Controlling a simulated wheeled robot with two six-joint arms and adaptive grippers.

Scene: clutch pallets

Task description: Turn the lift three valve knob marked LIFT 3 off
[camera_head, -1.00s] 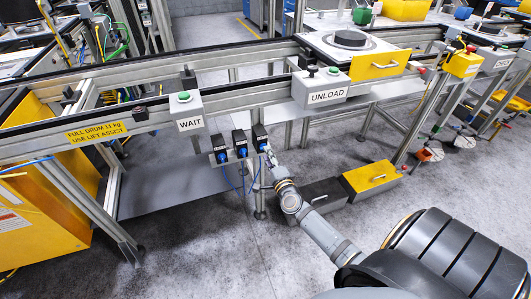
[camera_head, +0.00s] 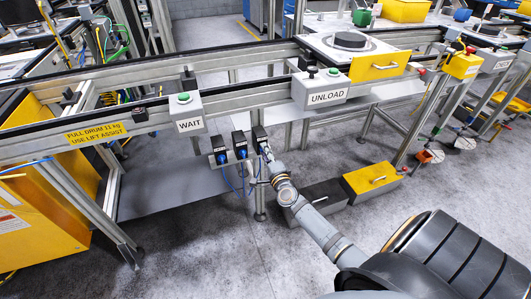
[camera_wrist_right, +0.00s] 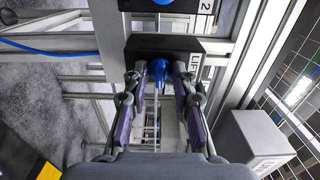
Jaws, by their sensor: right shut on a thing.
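Three black valve boxes hang in a row under the conveyor rail in the head view. The rightmost valve box (camera_head: 260,138) is the one at my right gripper (camera_head: 267,154). In the right wrist view this valve box (camera_wrist_right: 190,46) carries a partly hidden label that begins "LI". Its blue knob (camera_wrist_right: 158,79) sits between the two fingers of my right gripper (camera_wrist_right: 160,76), which is shut on it. The knob's exact angle is hard to read. The neighbouring valve, with a label ending in "2" (camera_wrist_right: 206,6), is at the top edge. My left gripper is out of view.
The middle valve (camera_head: 240,145) and left valve (camera_head: 219,152) stand close beside it, with blue air hoses hanging below. The WAIT box (camera_head: 186,111) and UNLOAD box (camera_head: 321,88) are on the rail.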

